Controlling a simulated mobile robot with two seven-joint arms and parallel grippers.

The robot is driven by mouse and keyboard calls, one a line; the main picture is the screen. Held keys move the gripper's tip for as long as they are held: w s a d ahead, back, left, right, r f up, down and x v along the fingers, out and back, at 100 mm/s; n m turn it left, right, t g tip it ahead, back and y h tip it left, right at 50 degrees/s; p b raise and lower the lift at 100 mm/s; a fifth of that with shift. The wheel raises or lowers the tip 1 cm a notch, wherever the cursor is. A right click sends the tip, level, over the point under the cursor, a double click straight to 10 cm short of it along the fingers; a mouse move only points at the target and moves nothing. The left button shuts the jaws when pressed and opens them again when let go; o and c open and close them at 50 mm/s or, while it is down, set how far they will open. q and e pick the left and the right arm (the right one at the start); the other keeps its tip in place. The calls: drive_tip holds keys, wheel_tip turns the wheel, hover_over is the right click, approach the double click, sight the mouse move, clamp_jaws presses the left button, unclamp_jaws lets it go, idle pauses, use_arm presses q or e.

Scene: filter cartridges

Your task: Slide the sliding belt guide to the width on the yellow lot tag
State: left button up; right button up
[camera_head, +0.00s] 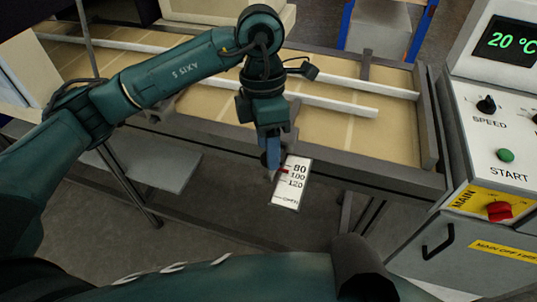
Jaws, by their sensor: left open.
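My left gripper (272,160) points down at the near side of the conveyor, beside the upper left edge of a white scale plate (291,184). The nearer white rail (335,104) above the belt appears to be the sliding belt guide. No yellow lot tag is recognisable. My right gripper is out of view.
A second white rail (342,80) runs along the far side of the tan belt (385,135). A grey control cabinet (462,165) stands at right, with a speed knob (486,104), green start button (506,155) and red main switch (499,211). Floor shows below the conveyor frame.

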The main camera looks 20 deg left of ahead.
use_arm(q)
wheel_tip(320, 180, up, 10)
drive_tip(key=w+a, duration=0.1)
drive_tip(key=shift+w+f, duration=0.2)
drive_tip(key=shift+w, duration=0.1)
